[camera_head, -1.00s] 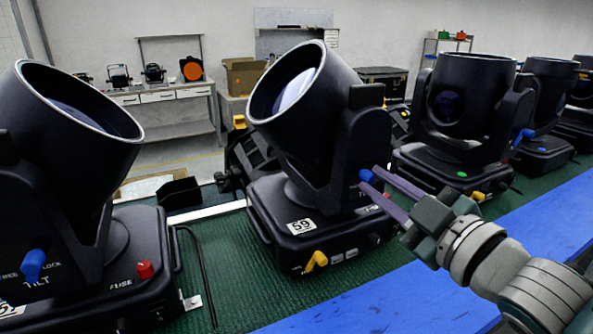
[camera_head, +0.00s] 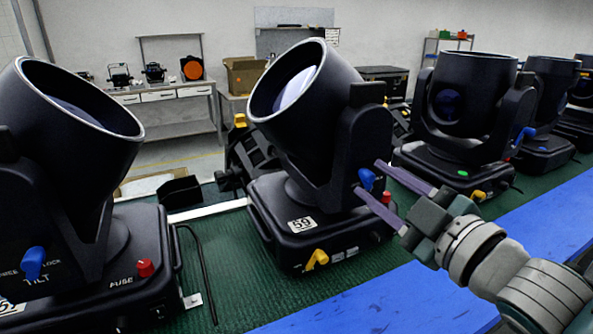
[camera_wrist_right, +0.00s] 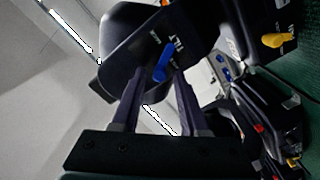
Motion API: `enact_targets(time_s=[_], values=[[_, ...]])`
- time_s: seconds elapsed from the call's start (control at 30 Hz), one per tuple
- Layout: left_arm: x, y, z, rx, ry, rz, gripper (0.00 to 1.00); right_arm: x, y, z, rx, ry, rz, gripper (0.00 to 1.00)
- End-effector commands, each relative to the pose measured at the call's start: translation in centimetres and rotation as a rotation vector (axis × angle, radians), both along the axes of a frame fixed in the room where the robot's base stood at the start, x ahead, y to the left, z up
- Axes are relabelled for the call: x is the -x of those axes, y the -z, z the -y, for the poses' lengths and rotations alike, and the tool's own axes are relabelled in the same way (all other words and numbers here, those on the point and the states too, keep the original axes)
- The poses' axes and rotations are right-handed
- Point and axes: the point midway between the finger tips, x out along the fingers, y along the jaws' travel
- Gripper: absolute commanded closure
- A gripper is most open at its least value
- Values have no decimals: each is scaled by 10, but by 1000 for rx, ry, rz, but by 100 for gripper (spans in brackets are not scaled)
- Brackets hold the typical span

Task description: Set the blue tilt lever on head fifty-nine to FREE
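Head fifty-nine, a black moving light with a white "59" label (camera_head: 301,225), stands tilted in the middle of the head view. Its blue tilt lever (camera_head: 367,179) is on the right side of the yoke, and it also shows in the wrist view (camera_wrist_right: 163,64) beside the TILT lettering. My right gripper (camera_head: 368,177) is open, with one purple-grey finger on each side of the lever. In the wrist view the fingertips (camera_wrist_right: 157,75) flank it with gaps. I cannot read which marking the lever points at. My left gripper is not in view.
A red knob (camera_head: 387,197) sits close by the lower finger, and a yellow lever (camera_head: 317,259) is on the front of the base. Another head (camera_head: 72,110) stands at left, with its own blue lever (camera_head: 33,262). More heads (camera_head: 468,110) stand at right. A blue strip (camera_head: 400,290) runs along the front.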

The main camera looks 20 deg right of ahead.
Motion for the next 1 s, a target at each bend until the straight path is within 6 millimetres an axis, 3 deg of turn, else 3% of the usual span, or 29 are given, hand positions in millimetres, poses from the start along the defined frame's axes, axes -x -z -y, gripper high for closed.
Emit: enact_targets(time_s=[0.4,0.8,1.0], values=[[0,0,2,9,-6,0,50,7,1,1,-1,0,-1,48],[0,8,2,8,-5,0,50,75,2,6,-1,0,-4,48],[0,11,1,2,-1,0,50,95,1,7,-2,0,-2,48]])
